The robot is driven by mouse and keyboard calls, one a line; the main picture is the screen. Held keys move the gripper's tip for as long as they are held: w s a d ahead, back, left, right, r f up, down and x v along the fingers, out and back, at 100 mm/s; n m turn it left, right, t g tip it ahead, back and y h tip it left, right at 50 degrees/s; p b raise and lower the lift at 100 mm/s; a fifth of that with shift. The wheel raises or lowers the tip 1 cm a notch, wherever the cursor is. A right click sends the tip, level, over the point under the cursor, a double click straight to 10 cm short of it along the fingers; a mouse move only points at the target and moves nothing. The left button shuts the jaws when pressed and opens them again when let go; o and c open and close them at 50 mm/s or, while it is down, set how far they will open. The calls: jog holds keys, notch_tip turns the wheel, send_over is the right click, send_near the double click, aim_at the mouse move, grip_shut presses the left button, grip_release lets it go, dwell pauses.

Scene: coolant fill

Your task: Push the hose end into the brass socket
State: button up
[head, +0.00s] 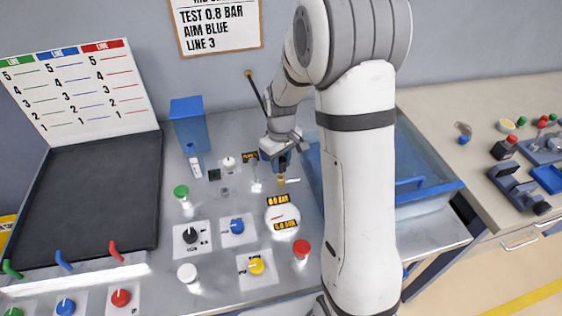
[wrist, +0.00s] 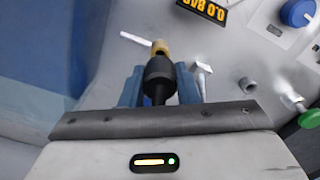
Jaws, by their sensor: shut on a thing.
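My gripper (head: 279,163) is over the middle of the bench, beside the blue tray. In the wrist view its blue fingers (wrist: 160,85) are shut on the black hose end (wrist: 158,75), which points away from the palm. The brass socket (wrist: 160,47) shows right at the tip of the hose end, in line with it. The two look touching or overlapping; I cannot tell whether the tip is inside. In the head view the small brass socket (head: 281,180) shows just below the fingers. The black hose (head: 256,90) runs from the wall towards my gripper.
A gauge (head: 283,217) with 0.0 BAR labels stands in front of the socket. Several coloured knobs, including a blue one (head: 237,226), lie to the left. A small white lever (wrist: 201,70) is close to the right finger. The blue tray (head: 430,195) is to the right.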

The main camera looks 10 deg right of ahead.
aim_at(281, 160)
jog(key=shift+f, duration=0.15)
jog(key=shift+f+b, duration=0.35)
jog(key=shift+b, duration=0.05)
jog(key=shift+f+b, duration=0.75)
jog(key=shift+f, duration=0.2)
jog(key=shift+r, duration=0.25)
jog(key=shift+r+p, duration=0.75)
jog(key=shift+r, duration=0.2)
jog(key=shift+f+b, duration=1.2)
dwell(1.0)
jog(key=o, duration=0.9)
notch_tip(281, 160, up, 8)
jog(key=shift+f+b, duration=0.1)
jog(key=shift+b, duration=0.2)
